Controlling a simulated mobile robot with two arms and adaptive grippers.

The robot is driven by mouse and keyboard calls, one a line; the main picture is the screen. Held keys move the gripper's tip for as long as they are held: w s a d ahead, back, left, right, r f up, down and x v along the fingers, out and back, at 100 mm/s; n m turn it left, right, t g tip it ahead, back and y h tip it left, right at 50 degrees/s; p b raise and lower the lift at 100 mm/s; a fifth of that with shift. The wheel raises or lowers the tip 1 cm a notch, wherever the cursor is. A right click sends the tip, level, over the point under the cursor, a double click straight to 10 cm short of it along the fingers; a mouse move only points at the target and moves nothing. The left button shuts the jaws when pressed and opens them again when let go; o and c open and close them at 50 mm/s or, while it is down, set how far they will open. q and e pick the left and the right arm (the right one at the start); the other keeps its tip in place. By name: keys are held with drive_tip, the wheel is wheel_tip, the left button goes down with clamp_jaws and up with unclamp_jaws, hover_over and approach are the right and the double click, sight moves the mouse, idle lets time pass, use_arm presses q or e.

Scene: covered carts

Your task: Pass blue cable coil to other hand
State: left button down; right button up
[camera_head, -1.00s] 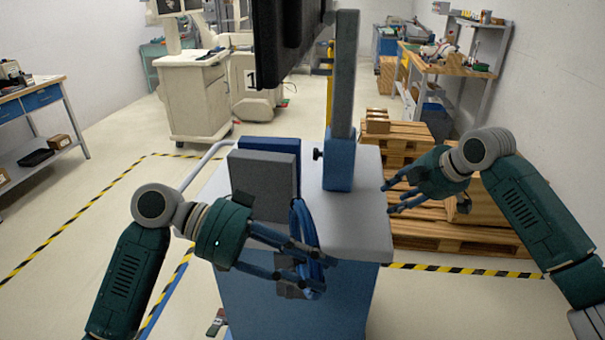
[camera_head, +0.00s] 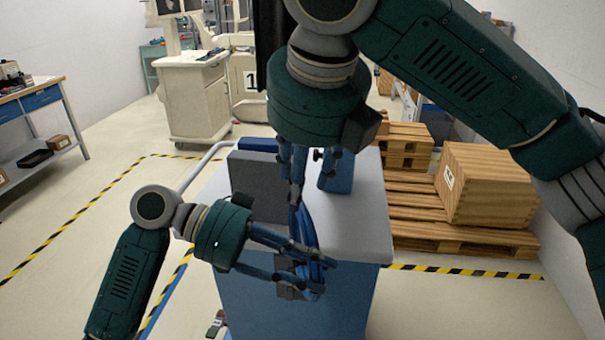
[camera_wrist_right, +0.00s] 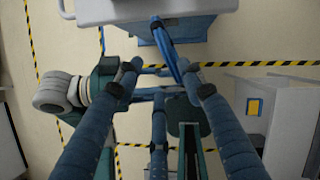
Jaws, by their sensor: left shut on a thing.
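The blue cable coil (camera_head: 308,232) hangs upright in front of the cart's near face. My left gripper (camera_head: 307,268) is shut on its lower part, with fingers on both sides. My right gripper (camera_head: 296,190) points down from above, its fingertips at the top of the coil. In the right wrist view, the fingers of my right gripper (camera_wrist_right: 160,76) are spread apart, and part of the blue coil (camera_wrist_right: 166,42) shows beyond and between the tips. Whether any right finger touches the coil cannot be told.
The blue cart (camera_head: 350,230) with a grey top stands right behind the coil. A wooden box (camera_head: 490,185) sits on pallets (camera_head: 415,225) at the right.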

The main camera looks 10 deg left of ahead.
use_arm(q)
drive_tip(key=shift+d+r, duration=0.1)
drive_tip(key=shift+r, duration=0.2)
use_arm(e)
drive_tip(key=x, duration=1.1)
drive_tip(key=shift+f, duration=0.45)
drive_tip(key=shift+a, duration=0.1)
drive_tip(key=shift+c, duration=0.3)
